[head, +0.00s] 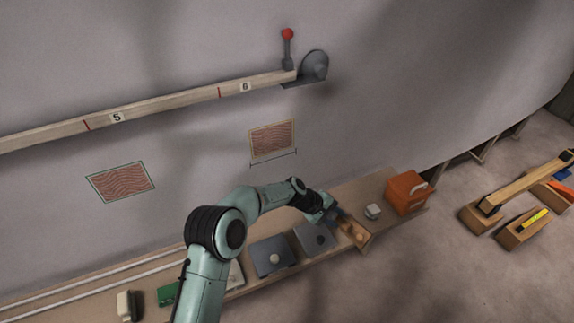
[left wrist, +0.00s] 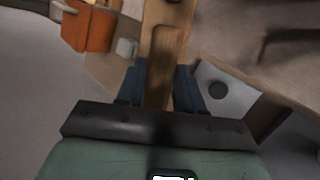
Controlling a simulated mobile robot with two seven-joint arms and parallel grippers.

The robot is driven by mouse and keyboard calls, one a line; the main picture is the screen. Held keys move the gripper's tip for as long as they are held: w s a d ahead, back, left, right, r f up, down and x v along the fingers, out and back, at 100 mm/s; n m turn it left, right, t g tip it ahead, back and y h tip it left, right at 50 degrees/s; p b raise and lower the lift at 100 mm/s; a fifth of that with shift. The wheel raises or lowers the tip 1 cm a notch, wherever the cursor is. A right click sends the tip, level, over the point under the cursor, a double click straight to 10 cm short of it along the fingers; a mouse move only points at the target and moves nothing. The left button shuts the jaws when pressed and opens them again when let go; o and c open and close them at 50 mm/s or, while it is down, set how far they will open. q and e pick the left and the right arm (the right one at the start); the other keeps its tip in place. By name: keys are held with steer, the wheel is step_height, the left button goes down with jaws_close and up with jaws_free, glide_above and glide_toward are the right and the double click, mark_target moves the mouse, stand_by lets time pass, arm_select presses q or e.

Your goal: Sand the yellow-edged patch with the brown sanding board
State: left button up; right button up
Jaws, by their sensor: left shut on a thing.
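The brown sanding board (head: 354,231) is a long wooden piece at the right part of the ledge. My left gripper (head: 327,209) reaches down to it and is shut on it. In the left wrist view the board (left wrist: 166,40) runs away from between the two blue fingers (left wrist: 162,85). I cannot tell if it is clear of the ledge. The patch with the yellowish edge (head: 272,139) is on the grey hull wall, above and left of the gripper, with a dark marked line under it. Another patch (head: 120,182), dark-edged, is further left. My right gripper is out of view.
A wooden rail (head: 170,101) numbered 5 and 6 crosses the wall, ending at a red-knobbed lever (head: 288,45). The ledge holds grey boards (head: 272,257), a small pale block (head: 373,211) and an orange box (head: 407,192). Wooden stands (head: 524,229) are on the floor at right.

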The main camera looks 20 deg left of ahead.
arm_select(q)
steer(key=a+n+t, duration=0.1)
steer(key=w+r+n+t+y, duration=0.1)
steer(key=t, duration=0.1)
steer(key=w+a+n+t, duration=0.1)
steer(key=shift+w+a+r+y, duration=0.15)
steer(key=shift+a+r+y, duration=0.15)
steer(key=shift+a, duration=0.05)
steer(key=shift+w+a+r+n+t+y, duration=0.45)
steer(key=shift+a+r+n+t+y, duration=0.25)
steer(key=shift+t, duration=0.25)
steer(key=shift+w+a+r+n+t+y, duration=0.4)
steer(key=shift+a+r+n+t+y, duration=0.2)
steer(key=shift+n+t, duration=0.3)
steer(key=s+a+r+n+t+y+b, duration=0.15)
steer(key=a+r+n+t+y, duration=0.35)
steer(key=a+r+y, duration=0.7)
steer(key=w+a+f+n+g+p, duration=0.1)
steer(key=w+a, duration=0.2)
steer(key=a, duration=0.2)
steer(key=shift+f+h+p, duration=0.3)
steer(key=shift+f, duration=0.1)
steer(key=shift+g, duration=0.25)
jaws_close()
